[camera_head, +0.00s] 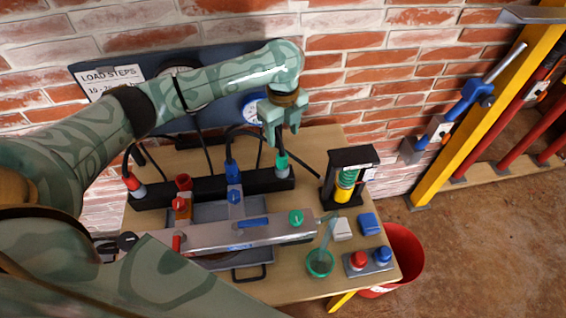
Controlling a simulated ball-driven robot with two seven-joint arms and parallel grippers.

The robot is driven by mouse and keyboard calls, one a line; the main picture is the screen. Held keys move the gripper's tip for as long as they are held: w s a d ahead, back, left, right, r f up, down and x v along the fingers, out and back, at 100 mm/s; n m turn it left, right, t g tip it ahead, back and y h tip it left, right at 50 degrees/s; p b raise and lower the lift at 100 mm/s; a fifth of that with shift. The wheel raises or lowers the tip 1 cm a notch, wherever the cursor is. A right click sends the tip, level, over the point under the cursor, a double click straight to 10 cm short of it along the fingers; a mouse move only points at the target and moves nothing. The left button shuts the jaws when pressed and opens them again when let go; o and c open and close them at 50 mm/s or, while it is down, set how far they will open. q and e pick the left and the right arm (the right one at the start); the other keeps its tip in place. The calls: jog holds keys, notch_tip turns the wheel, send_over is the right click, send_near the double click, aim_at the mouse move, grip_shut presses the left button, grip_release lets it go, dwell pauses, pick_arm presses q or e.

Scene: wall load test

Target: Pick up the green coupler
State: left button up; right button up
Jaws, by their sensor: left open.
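The green coupler (281,163) stands upright at the right end of the black block (262,181) on the wooden bench. A blue coupler (233,172) and a red one (134,184) stand further left along the same block. My left gripper (282,132) is open, with its fingers pointing down just above the green coupler in the picture. I see no contact, and the exact height gap is hard to tell. My right gripper is not in view.
A metal beam (205,235) with a green knob (296,217) lies in front of the block. A green ring (320,264), buttons (368,260) and a red bucket (405,255) are nearby. A brick wall rises behind.

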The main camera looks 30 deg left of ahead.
aim_at(282, 152)
pick_arm(q)
notch_tip(282, 152, down, 4)
jog(key=shift+w+r+b, duration=0.1)
jog(key=shift+r+b, duration=0.05)
jog(key=shift+b, duration=0.35)
jog(key=shift+f, duration=0.35)
notch_tip(282, 152, down, 5)
jog(key=b, duration=0.3)
jog(key=shift+a, duration=0.15)
jog(key=shift+r, duration=0.1)
jog(key=shift+c, duration=0.3)
jog(key=c, duration=1)
